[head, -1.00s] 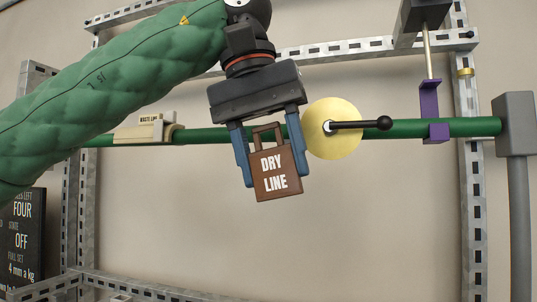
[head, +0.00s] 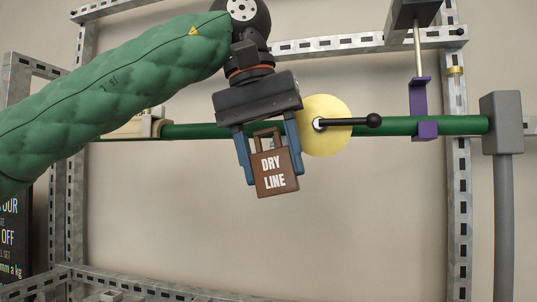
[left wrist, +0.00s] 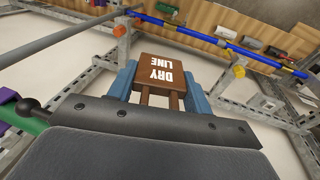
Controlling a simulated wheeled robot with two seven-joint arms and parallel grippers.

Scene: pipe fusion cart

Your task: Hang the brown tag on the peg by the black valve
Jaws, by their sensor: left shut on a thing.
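The brown tag (head: 277,184), lettered DRY LINE, has an open loop handle at its top. My left gripper (head: 268,150) is shut on it, with blue fingers at either side of the handle. The tag hangs slightly tilted in front of the green pipe, left of the valve. It also shows in the left wrist view (left wrist: 160,72), between the blue fingers (left wrist: 160,88). The black valve handle (head: 350,122) points right from a pale yellow disc (head: 322,143) on the pipe. I cannot make out a peg for certain. My right gripper is out of view.
The green pipe (head: 455,125) runs across a slotted metal frame (head: 460,210) to a grey block (head: 502,122). A purple bracket (head: 418,97) hangs right of the valve. A beige clamp (head: 135,124) sits left, partly behind my arm. Space below the pipe is clear.

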